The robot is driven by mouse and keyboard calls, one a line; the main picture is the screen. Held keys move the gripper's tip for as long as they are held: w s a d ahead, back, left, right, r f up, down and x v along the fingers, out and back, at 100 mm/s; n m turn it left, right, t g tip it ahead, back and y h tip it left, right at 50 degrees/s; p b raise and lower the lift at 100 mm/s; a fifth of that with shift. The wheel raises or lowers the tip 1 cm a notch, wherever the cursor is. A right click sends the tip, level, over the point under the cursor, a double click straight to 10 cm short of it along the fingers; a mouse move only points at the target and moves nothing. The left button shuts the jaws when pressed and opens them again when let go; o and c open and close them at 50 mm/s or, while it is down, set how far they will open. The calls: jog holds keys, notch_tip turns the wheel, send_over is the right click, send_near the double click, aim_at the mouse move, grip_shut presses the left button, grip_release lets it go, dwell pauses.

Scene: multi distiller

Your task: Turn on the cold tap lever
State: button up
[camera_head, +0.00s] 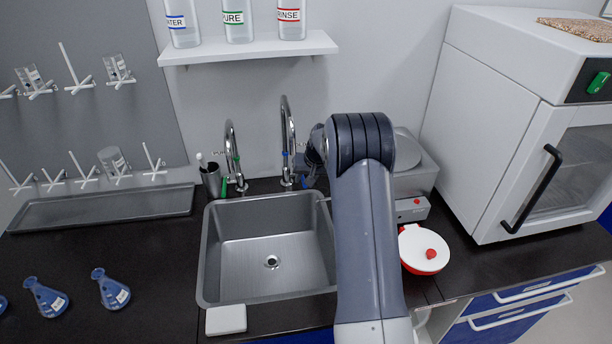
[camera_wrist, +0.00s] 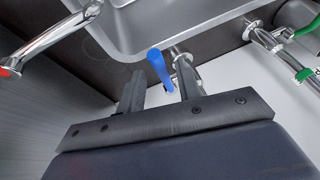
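The cold tap's blue lever (camera_wrist: 160,68) shows in the wrist view, ahead of and between my two finger tips. Whether it touches either finger, I cannot tell. My gripper (camera_wrist: 158,84) is open, with a gap between its fingers. In the head view my gripper (camera_head: 314,156) is beside the right-hand curved chrome tap (camera_head: 288,135), mostly hidden by my arm. This tap has a blue band and stands behind the steel sink (camera_head: 240,245).
A shelf (camera_head: 250,48) with bottles hangs above. A hotplate device (camera_head: 412,208) and a white cabinet (camera_head: 490,130) stand to the right.

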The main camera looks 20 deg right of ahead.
jog(key=shift+w+a+f, duration=0.1)
jog(key=shift+w+f, duration=0.1)
jog(key=shift+w, duration=0.05)
jog(key=shift+c, duration=0.5)
grip_shut()
jog(key=shift+s, duration=0.1)
